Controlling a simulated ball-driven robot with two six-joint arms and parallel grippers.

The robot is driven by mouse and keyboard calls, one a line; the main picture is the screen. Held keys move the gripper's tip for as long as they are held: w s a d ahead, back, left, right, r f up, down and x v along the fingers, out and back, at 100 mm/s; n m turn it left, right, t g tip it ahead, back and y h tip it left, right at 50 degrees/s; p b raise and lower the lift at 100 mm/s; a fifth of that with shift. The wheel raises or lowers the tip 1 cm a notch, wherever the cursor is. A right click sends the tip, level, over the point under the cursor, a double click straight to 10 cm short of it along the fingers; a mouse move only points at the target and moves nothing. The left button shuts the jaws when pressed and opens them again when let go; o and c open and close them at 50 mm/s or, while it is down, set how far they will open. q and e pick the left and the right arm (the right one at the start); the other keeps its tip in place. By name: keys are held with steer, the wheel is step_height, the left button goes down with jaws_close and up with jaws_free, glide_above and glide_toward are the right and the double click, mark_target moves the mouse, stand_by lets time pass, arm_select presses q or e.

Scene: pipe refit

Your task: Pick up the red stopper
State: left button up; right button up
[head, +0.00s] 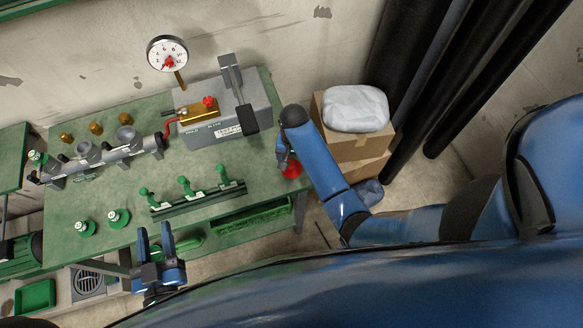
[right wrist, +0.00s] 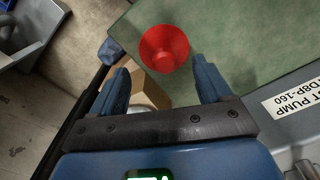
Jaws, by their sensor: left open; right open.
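The red stopper (head: 291,169) stands near the right edge of the green bench, partly hidden by my right arm in the head view. In the right wrist view the red stopper (right wrist: 164,48) shows as a round cone-like piece on the green surface, just beyond the fingertips. My right gripper (right wrist: 162,80) is open, with its two blue fingers apart and nothing between them. In the head view my right gripper (head: 288,158) is right beside the stopper. My left gripper (head: 168,240) is open and empty at the bench's front edge.
The grey test pump (head: 215,125) stands behind and left of the stopper. A rack with green-handled valves (head: 200,198) lies in front. Cardboard boxes (head: 362,146) with a white bag (head: 355,108) stand right of the green bench (head: 70,205). Brass fittings (head: 96,128) sit at the back left.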

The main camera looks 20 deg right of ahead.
mark_target(291, 163)
steer(key=shift+a+f+p, duration=0.15)
steer(key=shift+f+p, duration=0.1)
steer(key=shift+f, duration=1.3)
steer(key=shift+a+f+p, duration=0.15)
steer(key=shift+f+p, duration=0.05)
steer(key=shift+f, duration=1.35)
steer(key=c, duration=0.7)
steer(key=shift+c, duration=0.2)
steer(key=shift+r, duration=0.15)
